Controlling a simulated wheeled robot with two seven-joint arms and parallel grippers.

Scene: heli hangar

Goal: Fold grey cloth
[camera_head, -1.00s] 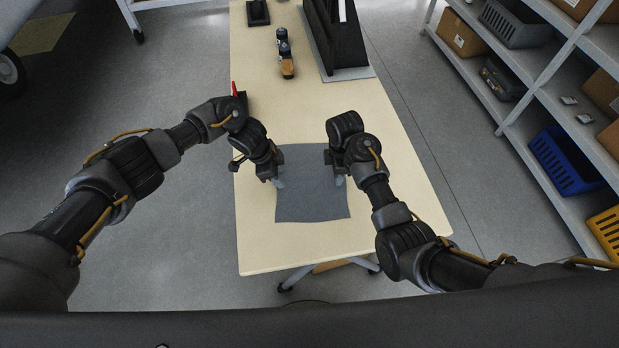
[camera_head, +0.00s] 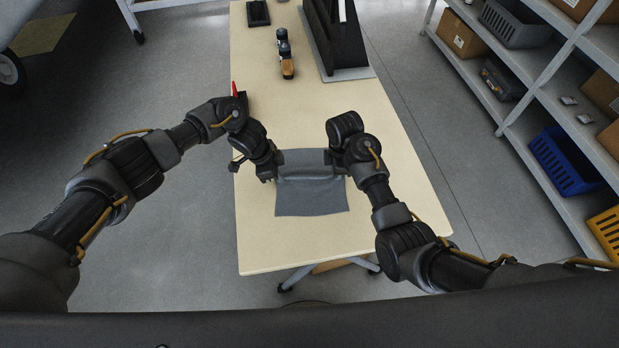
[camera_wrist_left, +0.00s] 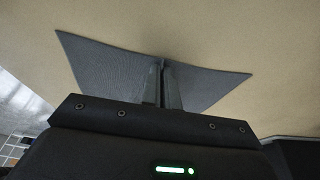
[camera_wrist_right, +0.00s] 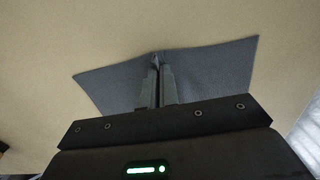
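The grey cloth (camera_head: 312,200) lies on the near part of the table. Its far part is bunched up in a raised ridge between my two grippers, and its near part lies flat. My left gripper (camera_head: 276,172) is at the cloth's left side; in the left wrist view its fingers (camera_wrist_left: 163,72) are together with cloth pinched up between them. My right gripper (camera_head: 336,170) is at the right side; in the right wrist view its fingers (camera_wrist_right: 158,66) are together on a pinched fold of cloth. Parts of the cloth's side edges are hidden by the grippers.
The pale table (camera_head: 400,215) is bare around the cloth. A red-tipped dark item (camera_head: 236,90) lies near the left edge by my left wrist. Shelves with crates (camera_head: 560,160) stand right.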

